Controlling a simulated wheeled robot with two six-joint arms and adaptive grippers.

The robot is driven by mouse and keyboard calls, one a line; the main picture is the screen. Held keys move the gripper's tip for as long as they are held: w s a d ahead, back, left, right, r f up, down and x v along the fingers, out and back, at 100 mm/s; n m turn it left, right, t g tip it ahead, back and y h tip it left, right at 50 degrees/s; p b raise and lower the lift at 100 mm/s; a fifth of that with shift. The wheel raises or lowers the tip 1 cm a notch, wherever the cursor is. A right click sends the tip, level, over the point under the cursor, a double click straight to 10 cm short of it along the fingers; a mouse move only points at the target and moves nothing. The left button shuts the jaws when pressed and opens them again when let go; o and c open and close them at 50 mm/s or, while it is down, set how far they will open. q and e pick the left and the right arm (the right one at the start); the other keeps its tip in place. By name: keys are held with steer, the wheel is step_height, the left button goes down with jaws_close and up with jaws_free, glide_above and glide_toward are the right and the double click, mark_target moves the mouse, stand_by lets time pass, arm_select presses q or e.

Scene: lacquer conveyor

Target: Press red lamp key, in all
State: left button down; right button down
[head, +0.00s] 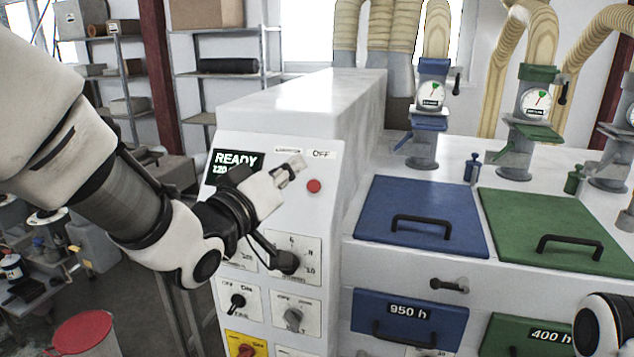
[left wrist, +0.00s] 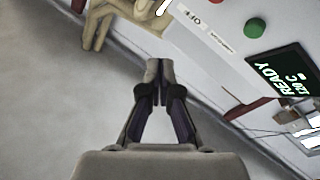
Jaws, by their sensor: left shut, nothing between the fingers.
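The red round lamp key (head: 314,186) is on the white sloping control panel (head: 335,180), below the OFF label (head: 322,154). In the left wrist view only a sliver of the red key (left wrist: 216,1) shows at the top edge. My left gripper (head: 293,168) is shut and empty. In the head view its tips appear just left of and above the red key; contact does not show. In the left wrist view the closed fingertips (left wrist: 160,70) appear apart from the keys. A green round key (left wrist: 254,28) shows there; in the head view my gripper hides its place.
A READY display (head: 235,160) is left of my gripper. Knobs and switches (head: 293,318) are below it. Blue (head: 375,245) and green (head: 510,220) lids with black handles are at right. Part of my right arm shows at lower right, without its fingers.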

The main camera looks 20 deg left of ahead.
mark_target(314, 186)
arm_select(q)
steer(key=w+f+b, duration=0.1)
steer(key=w+f, duration=0.1)
steer(key=w+f+b, duration=0.1)
steer(key=w, duration=0.1)
steer(key=w+f+b, duration=0.2)
steer(key=w, duration=0.1)
steer(key=shift+w+f, duration=0.1)
steer(key=shift+f, duration=0.25)
stand_by(0.4)
stand_by(1.0)
steer(key=shift+w+f, duration=0.2)
steer(key=shift+w, duration=0.1)
steer(key=shift+w+f+b, duration=0.35)
steer(key=shift+w+b, duration=0.05)
stand_by(0.7)
steer(key=shift+s+r, duration=0.6)
steer(key=shift+s, duration=0.15)
